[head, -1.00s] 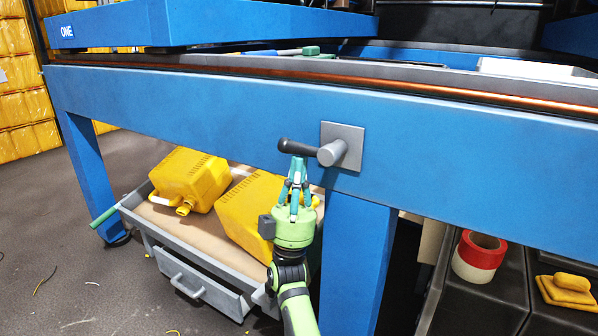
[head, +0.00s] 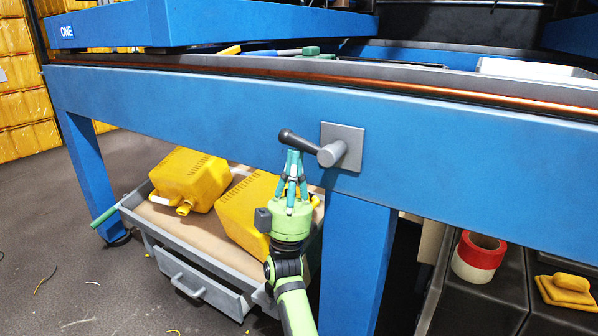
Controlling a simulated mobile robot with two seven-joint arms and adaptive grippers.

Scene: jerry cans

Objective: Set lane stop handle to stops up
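The lane stop handle (head: 298,141) is a dark lever on a grey hub and square grey plate (head: 352,136), fixed to the blue front beam. The lever points left from the hub, with its black grip end tilted somewhat above horizontal. My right gripper (head: 294,154), green with teal fingers, points up just under the lever. Its fingers look closed together, with nothing seen between them. The tips are at or very near the lever's underside; I cannot tell whether they touch. My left gripper is not in view.
A grey cart (head: 137,219) with yellow jerry cans (head: 192,178) stands under the beam, behind my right arm. A blue leg (head: 352,250) is right of the arm. Red and white tape rolls (head: 478,257) lie at the lower right.

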